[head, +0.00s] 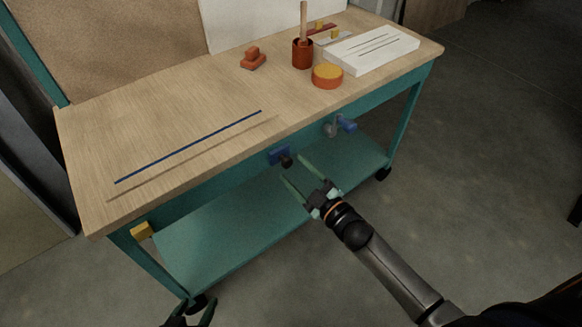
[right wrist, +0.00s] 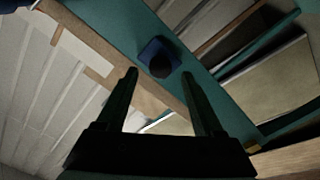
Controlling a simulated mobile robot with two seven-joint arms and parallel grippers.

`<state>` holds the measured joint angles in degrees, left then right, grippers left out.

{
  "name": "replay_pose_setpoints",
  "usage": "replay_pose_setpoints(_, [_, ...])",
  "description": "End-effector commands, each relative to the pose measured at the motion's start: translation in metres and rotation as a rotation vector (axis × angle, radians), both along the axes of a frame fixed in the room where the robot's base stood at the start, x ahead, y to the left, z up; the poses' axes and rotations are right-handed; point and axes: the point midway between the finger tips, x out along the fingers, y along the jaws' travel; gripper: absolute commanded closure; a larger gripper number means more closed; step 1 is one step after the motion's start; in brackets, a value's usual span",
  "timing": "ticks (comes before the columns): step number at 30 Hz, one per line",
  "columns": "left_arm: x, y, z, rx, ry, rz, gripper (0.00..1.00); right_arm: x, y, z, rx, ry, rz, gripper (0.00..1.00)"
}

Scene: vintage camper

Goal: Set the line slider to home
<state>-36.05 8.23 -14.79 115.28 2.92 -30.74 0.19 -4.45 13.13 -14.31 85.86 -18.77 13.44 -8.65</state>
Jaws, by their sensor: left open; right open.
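A blue block (head: 275,156) with a dark round knob (head: 287,161) sits on the teal front edge of the workbench, and I take it to be the line slider. In the right wrist view the blue block (right wrist: 151,47) and its dark knob (right wrist: 160,67) show just beyond the fingertips. My right gripper (head: 294,169) is open and empty. Its fingers point at the knob, one to each side in the picture; I cannot tell whether they touch it. No home mark is readable.
A yellow block (head: 141,231) is at the bench's front left corner. A grey and blue fitting (head: 346,124) is right of the slider. The top (head: 90,130) holds a thin blue strip (head: 190,147), a red cup (head: 302,54) and a white box (head: 372,50). A teal shelf (head: 235,230) lies below.

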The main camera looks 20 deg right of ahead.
Motion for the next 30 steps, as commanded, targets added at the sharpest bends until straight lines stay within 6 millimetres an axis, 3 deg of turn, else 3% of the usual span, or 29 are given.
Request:
replay_pose_setpoints(6, [-0.003,0.003,-0.004,0.003,0.006,0.005,0.31,0.02,0.007,-0.001,0.0,0.001,-0.001,0.31])
replay_pose_setpoints(17, [-0.002,0.003,-0.003,0.003,0.002,0.006,0.31,0.023,0.008,0.0,0.0,0.001,-0.001,0.32])
replay_pose_setpoints(30, [0.002,0.003,-0.001,0.002,-0.006,0.006,0.31,0.023,0.008,0.0,-0.001,0.0,-0.001,0.82])
